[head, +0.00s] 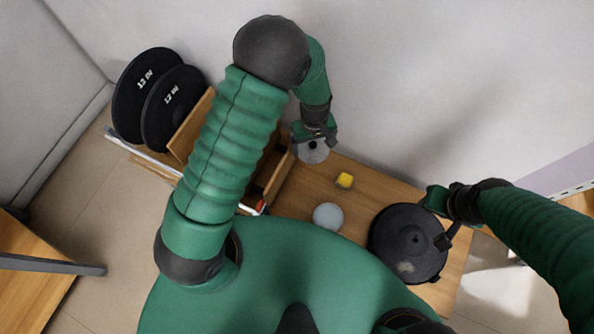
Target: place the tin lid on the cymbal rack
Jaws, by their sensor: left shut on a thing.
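My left gripper (316,138) is shut on a small grey metal disc with a dark centre, which I take to be the tin lid (312,153). It holds the disc near the back of the wooden table, beside a wooden rack. That rack, which I take to be the cymbal rack (191,128), is at the left, largely hidden behind my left arm. My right gripper (437,219) is open and empty at the right edge of a round black lidded thing. I cannot tell whether it touches it.
The round black thing (400,255) stands on the right of the table (369,192). Two black discs (135,98) with white markings stand at the far left by the wall.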

